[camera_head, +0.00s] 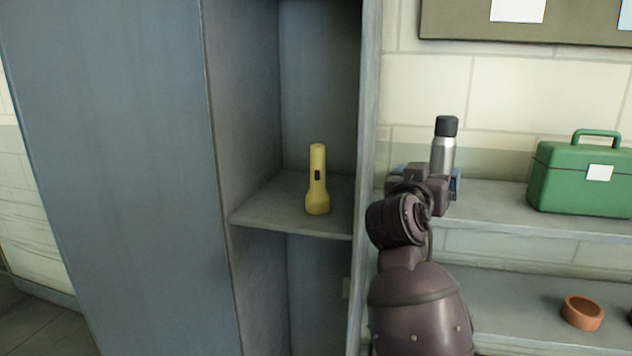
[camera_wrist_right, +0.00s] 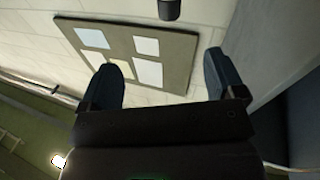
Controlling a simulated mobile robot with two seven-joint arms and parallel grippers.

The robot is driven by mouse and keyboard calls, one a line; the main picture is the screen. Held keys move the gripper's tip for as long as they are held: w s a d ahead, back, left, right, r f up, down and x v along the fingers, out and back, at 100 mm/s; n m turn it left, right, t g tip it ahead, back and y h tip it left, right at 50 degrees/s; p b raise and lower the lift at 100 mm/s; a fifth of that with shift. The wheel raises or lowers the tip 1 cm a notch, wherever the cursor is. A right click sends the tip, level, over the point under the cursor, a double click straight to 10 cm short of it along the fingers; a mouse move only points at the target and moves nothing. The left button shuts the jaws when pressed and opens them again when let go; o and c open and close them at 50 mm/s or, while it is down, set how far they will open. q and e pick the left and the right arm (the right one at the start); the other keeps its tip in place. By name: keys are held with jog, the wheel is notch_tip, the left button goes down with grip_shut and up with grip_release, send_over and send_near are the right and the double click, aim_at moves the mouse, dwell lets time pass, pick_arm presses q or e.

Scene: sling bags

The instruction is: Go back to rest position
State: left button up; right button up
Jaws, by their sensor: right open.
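My right gripper (camera_head: 427,176) is at the right-hand shelf, just outside the locker's side wall. Its two dark blue fingers stand wide apart in the right wrist view (camera_wrist_right: 162,68), with nothing gripped between them. A steel bottle with a black cap (camera_head: 443,146) stands upright just behind the gripper, which hides its lower part. A dark round end, probably the bottle's cap, shows at the top of the right wrist view (camera_wrist_right: 169,9), beyond the fingertips. My left gripper is in neither view.
A yellow flashlight (camera_head: 317,182) stands on a shelf in the open grey-blue locker (camera_head: 243,120). A green toolbox (camera_head: 570,185) is on the upper right shelf (camera_head: 490,203). An orange-brown bowl (camera_head: 582,313) is on the shelf below. A notice board (camera_head: 560,24) hangs above.

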jog(key=s+f+n+t+y, duration=0.1)
jog(key=s+f+n+y, duration=0.2)
jog(key=f, duration=0.6)
jog(key=s+f+n+y, duration=0.1)
jog(key=f+n+y, duration=0.1)
jog(key=f+y, duration=0.45)
jog(key=s+f+n+t+y, duration=0.1)
jog(key=s+f+n+y, duration=0.15)
jog(key=f, duration=0.75)
jog(key=s+d+f+g+h, duration=0.1)
jog(key=s+d+f+g, duration=0.2)
jog(key=s+f, duration=0.9)
jog(key=s+d+f+m+g, duration=0.1)
jog(key=s+d+f+g, duration=0.2)
jog(key=s+f, duration=0.9)
jog(key=shift+s+d+f+h+b, duration=0.2)
jog(key=shift+s+d+h+b, duration=0.15)
jog(key=shift+s+d, duration=0.5)
